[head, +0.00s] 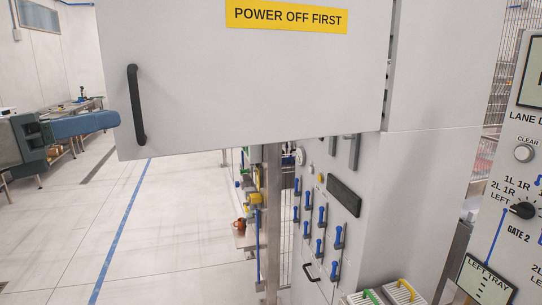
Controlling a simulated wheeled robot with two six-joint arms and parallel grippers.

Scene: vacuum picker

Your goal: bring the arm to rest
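My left gripper (116,118) comes in from the left edge, with blue fingers on a dark teal body. Its tips end just left of the black bar handle (136,106) on a pale grey door, with a small gap in the picture. I see the fingers side-on as one block, so I cannot tell whether they are apart. Nothing shows held in them. The door (250,85) carries a yellow "POWER OFF FIRST" label (286,16) and fills the upper middle. My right gripper is not in view.
Below and behind the door is a panel (318,222) with several blue levers. A control panel (520,160) with a knob and a clear button stands at the right edge. The floor (165,215) at lower left is open, with a blue line. A workbench (75,108) stands far left.

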